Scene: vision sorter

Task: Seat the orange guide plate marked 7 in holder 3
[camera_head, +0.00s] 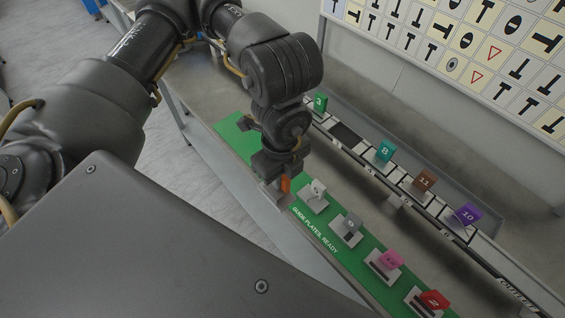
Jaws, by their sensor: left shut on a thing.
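My left gripper (274,180) points down over the far part of the green strip (231,131) marked for guide plates. It is shut on the orange guide plate (285,184), of which only a small part shows beside the fingers. The plate's number is hidden. On the holder rail (365,165), to the right of the gripper, a dark empty spot (345,133) lies between the green plate 3 (320,102) and the teal plate 8 (384,151). I cannot read the holder numbers clearly. My right gripper is not in view.
Along the green strip stand a white plate (318,187), a grey plate (352,223), a pink plate (391,258) and a red plate (434,299). A brown plate 11 (426,180) and a purple plate 10 (467,214) stand on the rail. A symbol board (470,50) hangs behind.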

